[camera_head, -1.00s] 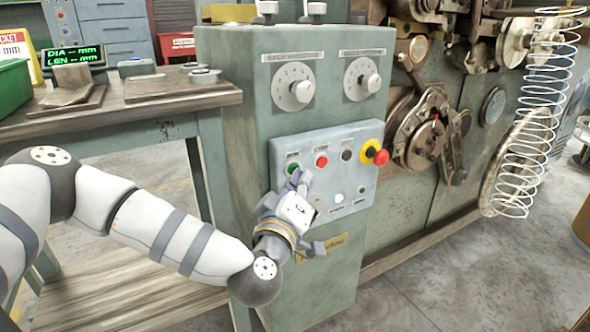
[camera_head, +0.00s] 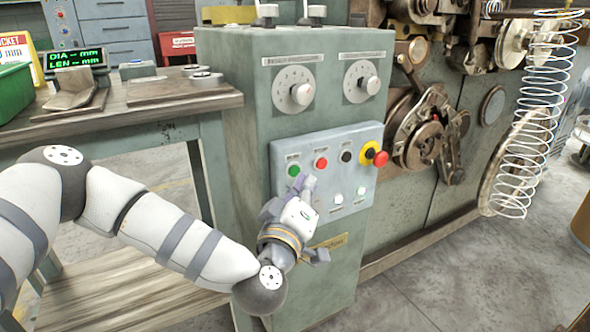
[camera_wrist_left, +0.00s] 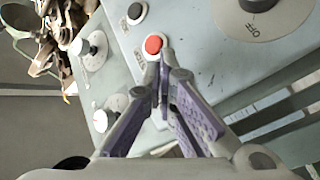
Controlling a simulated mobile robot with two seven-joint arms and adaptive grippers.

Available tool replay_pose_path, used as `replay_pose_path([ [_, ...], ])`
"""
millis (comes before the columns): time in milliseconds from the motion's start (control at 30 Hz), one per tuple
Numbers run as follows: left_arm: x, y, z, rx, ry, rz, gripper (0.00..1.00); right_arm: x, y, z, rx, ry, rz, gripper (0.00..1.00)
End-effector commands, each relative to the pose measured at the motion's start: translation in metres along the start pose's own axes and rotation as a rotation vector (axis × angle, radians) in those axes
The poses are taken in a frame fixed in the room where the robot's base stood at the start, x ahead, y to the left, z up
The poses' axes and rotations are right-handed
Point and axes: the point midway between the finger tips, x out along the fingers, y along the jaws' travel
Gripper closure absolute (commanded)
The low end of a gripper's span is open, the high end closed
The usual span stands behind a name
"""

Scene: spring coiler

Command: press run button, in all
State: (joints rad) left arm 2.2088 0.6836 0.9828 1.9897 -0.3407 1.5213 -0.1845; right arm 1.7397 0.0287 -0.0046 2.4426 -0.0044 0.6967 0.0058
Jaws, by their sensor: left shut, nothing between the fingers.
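The control panel (camera_head: 327,222) on the green cabinet carries a green button (camera_head: 294,170), a red button (camera_head: 321,163) and a black button (camera_head: 346,157) in a row. I cannot tell whether the tips touch the panel. In the left wrist view the shut fingertips (camera_wrist_left: 164,66) point just beside the red button (camera_wrist_left: 153,44); the green button is not visible there. My right gripper is out of view.
A red knob on a yellow collar (camera_head: 379,157) sticks out at the panel's right. Two dials (camera_head: 294,89) sit above, and two white round fittings (camera_head: 338,198) below. A tall wire spring (camera_head: 528,130) stands right. A bench (camera_head: 150,103) with a green display (camera_head: 74,55) is left.

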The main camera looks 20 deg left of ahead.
Motion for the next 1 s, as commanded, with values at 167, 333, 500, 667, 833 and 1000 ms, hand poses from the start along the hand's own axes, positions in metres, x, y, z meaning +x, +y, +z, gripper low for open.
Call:
replay_pose_path([
  [167,0.0,-0.001,0.001,0.0,-0.001,-0.001,1.0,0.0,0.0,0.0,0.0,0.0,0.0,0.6],
  [333,-0.009,0.007,0.007,0.0,-0.004,0.001,1.0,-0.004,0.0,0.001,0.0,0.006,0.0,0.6],
  [500,-0.021,0.016,0.015,0.0,-0.003,0.001,1.0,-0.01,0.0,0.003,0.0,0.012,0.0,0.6],
  [667,-0.031,0.023,0.023,0.0,-0.003,0.0,1.0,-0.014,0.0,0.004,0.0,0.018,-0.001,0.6],
  [833,-0.035,0.025,0.026,0.0,-0.002,0.0,1.0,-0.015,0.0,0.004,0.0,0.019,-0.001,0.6],
  [1000,-0.035,0.025,0.026,0.001,-0.002,-0.001,1.0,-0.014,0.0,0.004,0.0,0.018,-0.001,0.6],
])
